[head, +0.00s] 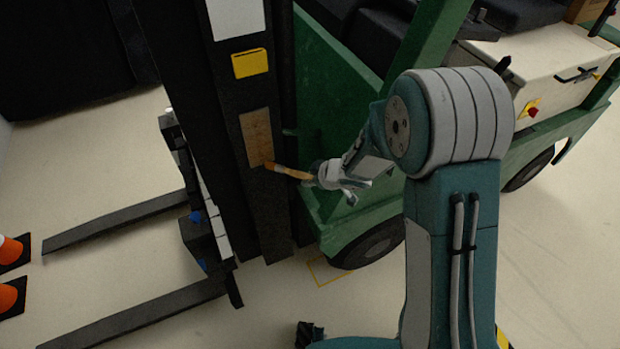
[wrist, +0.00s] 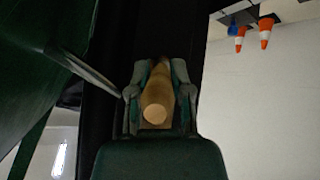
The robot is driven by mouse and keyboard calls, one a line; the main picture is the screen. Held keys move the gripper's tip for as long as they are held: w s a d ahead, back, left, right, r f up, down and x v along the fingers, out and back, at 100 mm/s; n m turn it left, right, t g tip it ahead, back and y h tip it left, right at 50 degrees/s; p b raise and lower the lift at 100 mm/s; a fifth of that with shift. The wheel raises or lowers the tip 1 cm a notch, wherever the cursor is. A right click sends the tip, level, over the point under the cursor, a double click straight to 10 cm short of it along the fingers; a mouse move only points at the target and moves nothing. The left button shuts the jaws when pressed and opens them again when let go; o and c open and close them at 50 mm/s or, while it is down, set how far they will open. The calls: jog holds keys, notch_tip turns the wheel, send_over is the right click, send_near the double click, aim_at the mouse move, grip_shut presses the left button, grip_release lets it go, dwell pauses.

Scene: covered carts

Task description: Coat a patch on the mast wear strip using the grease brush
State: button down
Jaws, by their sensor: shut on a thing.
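The grease brush (head: 290,171) has an orange-brown wooden handle and points left from my gripper (head: 325,178). My gripper is shut on the handle. The brush tip meets the lower edge of a tan patch (head: 257,135) on the dark mast (head: 223,125); I cannot tell whether it touches. This tan patch seems to be the wear strip. In the wrist view, the round handle end (wrist: 154,115) sits between the fingers of my gripper (wrist: 158,92). The bristles are hidden there.
A yellow label (head: 250,63) is on the mast above the patch. The green forklift body (head: 340,75) stands close behind my gripper. Two forks (head: 120,222) reach left near orange cones (head: 10,250). Bare floor lies between the forks.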

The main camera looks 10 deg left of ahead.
jog(key=shift+r, duration=1.7)
jog(key=shift+r, duration=1.5)
jog(key=shift+w+r, duration=0.1)
jog(key=shift+r, duration=1.6)
jog(key=shift+r, duration=1.55)
